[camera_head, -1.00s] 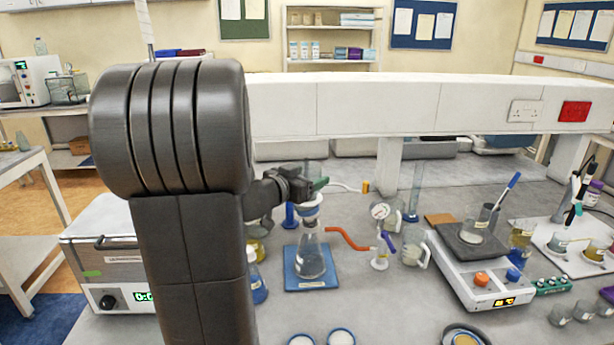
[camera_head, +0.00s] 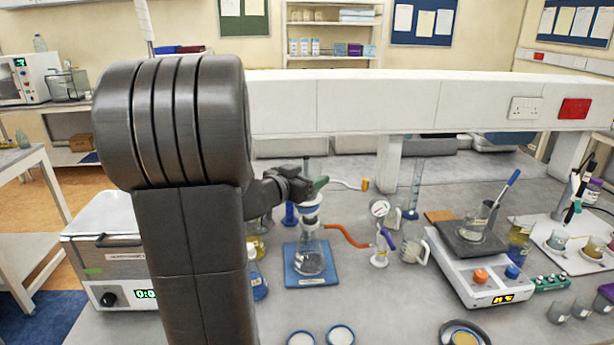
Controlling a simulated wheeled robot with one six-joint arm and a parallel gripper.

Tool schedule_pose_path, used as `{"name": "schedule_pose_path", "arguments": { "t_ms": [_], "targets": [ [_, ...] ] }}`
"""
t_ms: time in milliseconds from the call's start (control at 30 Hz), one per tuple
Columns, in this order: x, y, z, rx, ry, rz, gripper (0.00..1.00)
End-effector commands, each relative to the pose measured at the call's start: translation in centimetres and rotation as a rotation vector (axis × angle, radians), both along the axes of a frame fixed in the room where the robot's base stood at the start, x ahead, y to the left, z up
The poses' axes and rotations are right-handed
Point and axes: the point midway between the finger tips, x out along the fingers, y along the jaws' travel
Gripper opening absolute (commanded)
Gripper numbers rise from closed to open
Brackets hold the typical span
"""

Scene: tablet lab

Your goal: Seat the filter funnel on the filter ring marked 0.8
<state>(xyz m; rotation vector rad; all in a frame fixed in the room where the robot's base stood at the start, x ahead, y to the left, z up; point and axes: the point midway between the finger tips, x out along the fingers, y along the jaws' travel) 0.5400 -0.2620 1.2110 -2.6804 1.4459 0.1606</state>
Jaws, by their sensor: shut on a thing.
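My gripper (camera_head: 298,188) is shut on the filter funnel (camera_head: 311,212), a pale piece with a blue band, and the jaws partly hide it. The funnel is upright above the neck of a clear conical flask (camera_head: 311,262). I cannot tell whether it touches what is below it. The flask stands on a blue mat (camera_head: 292,276). A filter ring marked 0.8 cannot be made out, and no marking is readable there. Two round white pieces with blue rims, one at left (camera_head: 301,339) and one at right (camera_head: 340,335), lie at the front edge of the view.
An orange hose (camera_head: 348,238) runs from the flask toward a small gauge stand (camera_head: 379,258). A blue bottle (camera_head: 259,286) stands left of the mat, partly behind my arm.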

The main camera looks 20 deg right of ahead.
Motion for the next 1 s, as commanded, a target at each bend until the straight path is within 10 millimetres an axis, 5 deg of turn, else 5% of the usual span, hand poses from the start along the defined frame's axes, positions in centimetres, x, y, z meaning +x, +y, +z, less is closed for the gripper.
{"name": "schedule_pose_path", "arguments": {
  "t_ms": [900,933,1000],
  "targets": [
    [-0.02,0.0,-0.3,0.001,0.001,0.0,0.4],
    [-0.02,0.0,-0.3,0.001,0.001,0.0,0.71],
    [-0.02,0.0,-0.3,0.001,0.001,0.0,0.84]
  ]
}}
